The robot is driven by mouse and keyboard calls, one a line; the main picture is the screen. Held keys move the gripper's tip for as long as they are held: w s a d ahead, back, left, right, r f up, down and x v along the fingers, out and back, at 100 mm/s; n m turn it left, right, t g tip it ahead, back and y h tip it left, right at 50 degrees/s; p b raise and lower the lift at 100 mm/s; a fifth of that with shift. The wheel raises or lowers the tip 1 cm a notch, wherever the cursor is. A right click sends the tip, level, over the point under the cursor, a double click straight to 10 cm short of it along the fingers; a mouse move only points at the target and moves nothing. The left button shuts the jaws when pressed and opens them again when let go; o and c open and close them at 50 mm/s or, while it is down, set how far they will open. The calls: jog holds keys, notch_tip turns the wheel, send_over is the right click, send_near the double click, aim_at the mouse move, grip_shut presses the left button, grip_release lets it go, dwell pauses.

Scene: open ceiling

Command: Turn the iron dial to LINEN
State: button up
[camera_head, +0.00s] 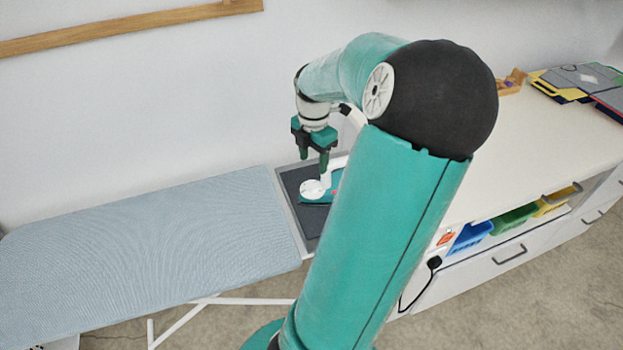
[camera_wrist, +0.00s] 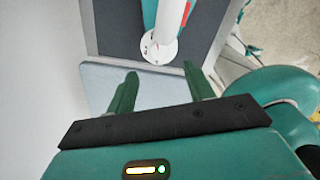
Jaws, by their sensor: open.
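The iron (camera_head: 333,180) is teal and white and sits on a dark pad (camera_head: 318,217) at the ironing board's right end. My arm hides part of it. Its round white dial (camera_head: 312,189) faces up; it also shows in the wrist view (camera_wrist: 159,48), at the end of the white handle (camera_wrist: 171,20). Small red and dark marks are on the dial, too small to read. My gripper (camera_head: 314,160) points down above the iron, close to the dial. In the wrist view, its green fingers (camera_wrist: 160,80) are spread apart and empty, with the dial beyond their tips.
The blue-grey ironing board (camera_head: 150,240) extends left, along the wall. A pale counter (camera_head: 545,140) at right holds folders (camera_head: 580,78) and a small wooden item (camera_head: 512,82). Colored bins (camera_head: 512,219) sit in an opening below it. A dark cable (camera_head: 418,290) hangs at the cabinet front.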

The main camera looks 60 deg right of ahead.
aim_at(313, 184)
notch_tip(313, 184, down, 8)
jog(key=shift+w+f, duration=0.1)
jog(key=shift+f, duration=0.1)
jog(key=shift+c, duration=0.4)
jog(key=c, duration=0.9)
jog(key=m, duration=1)
jog(key=shift+m, duration=0.4)
jog(key=o, duration=1)
